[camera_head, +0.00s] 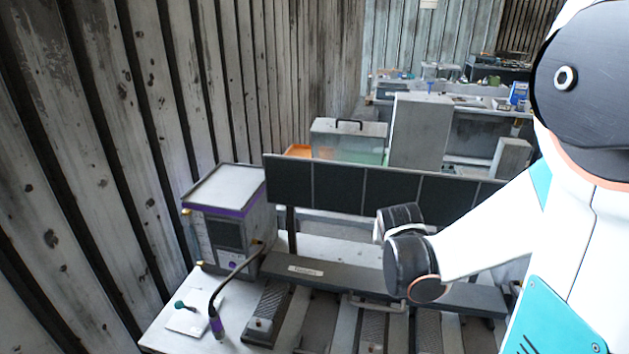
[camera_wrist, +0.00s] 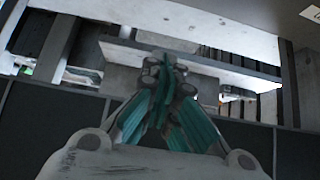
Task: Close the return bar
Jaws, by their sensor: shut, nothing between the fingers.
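A long grey bar (camera_head: 340,277) with a small white label at its left end runs across the workbench in the head view, below a dark panel. I cannot read the label, so I cannot be sure that this is the return bar. A pale handle (camera_head: 380,305) shows at its front edge. My gripper (camera_wrist: 166,68) is shut and empty in the wrist view, its green fingers together in front of a pale grey ledge. Whether the fingertips touch the ledge is unclear. In the head view my wrist is in front of the panel and bar, and the fingers are hidden.
The dark panel (camera_head: 340,188) stands upright behind the bar. A grey box with a purple stripe (camera_head: 230,207) stands at left, with a dark bent hose (camera_head: 228,278) before it. Ribbed strips (camera_head: 268,305) lie in front. A wooden wall (camera_head: 90,170) closes the left side.

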